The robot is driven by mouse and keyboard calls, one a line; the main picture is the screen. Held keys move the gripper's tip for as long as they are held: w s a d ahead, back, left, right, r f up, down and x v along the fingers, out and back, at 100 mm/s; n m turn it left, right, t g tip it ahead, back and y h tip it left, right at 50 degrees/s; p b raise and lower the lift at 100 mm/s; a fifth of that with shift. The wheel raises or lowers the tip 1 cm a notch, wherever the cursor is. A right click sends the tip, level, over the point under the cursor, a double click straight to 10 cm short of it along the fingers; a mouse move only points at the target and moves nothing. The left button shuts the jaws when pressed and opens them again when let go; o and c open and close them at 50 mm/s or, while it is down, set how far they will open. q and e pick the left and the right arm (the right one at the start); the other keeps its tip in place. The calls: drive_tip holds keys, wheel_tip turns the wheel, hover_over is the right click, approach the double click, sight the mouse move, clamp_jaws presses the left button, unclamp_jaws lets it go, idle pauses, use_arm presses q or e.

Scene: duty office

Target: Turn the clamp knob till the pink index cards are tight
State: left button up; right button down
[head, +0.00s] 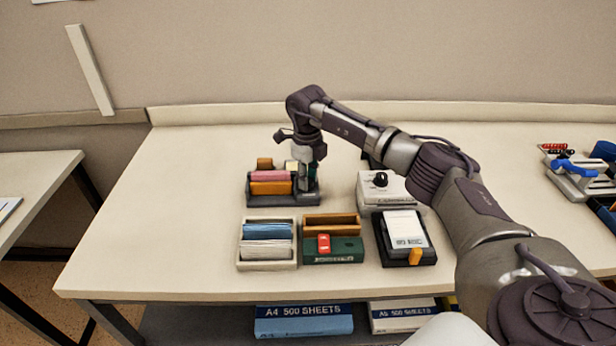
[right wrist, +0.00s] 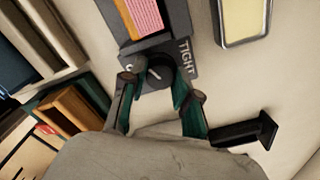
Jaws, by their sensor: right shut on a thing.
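The card clamp (head: 258,200) is a dark grey holder at the middle left of the table. Pink index cards (head: 270,175) stand in it, and they also show in the right wrist view (right wrist: 147,16), beside an orange strip. The dark clamp knob (right wrist: 157,72) with a pale pointer line sits on the clamp's end, by the printed word TIGHT. My right gripper (right wrist: 150,74) comes down from above and its two teal fingers are shut on the knob, one on either side. In the head view my right gripper (head: 306,184) hides the knob. My left gripper is out of view.
In front of the clamp stand a cream tray (head: 239,262) with blue and white cards, a green box (head: 347,256) and a black card holder (head: 384,250). A white device (head: 370,190) with a black knob stands to the right. The table's left part is clear.

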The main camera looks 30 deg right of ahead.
drive_tip(key=shift+r, duration=0.1)
idle(0.3)
drive_tip(key=c, duration=1.1)
unclamp_jaws()
drive_tip(key=shift+c, duration=0.2)
wheel_tip(320, 180, up, 12)
drive_tip(key=shift+a, duration=0.1)
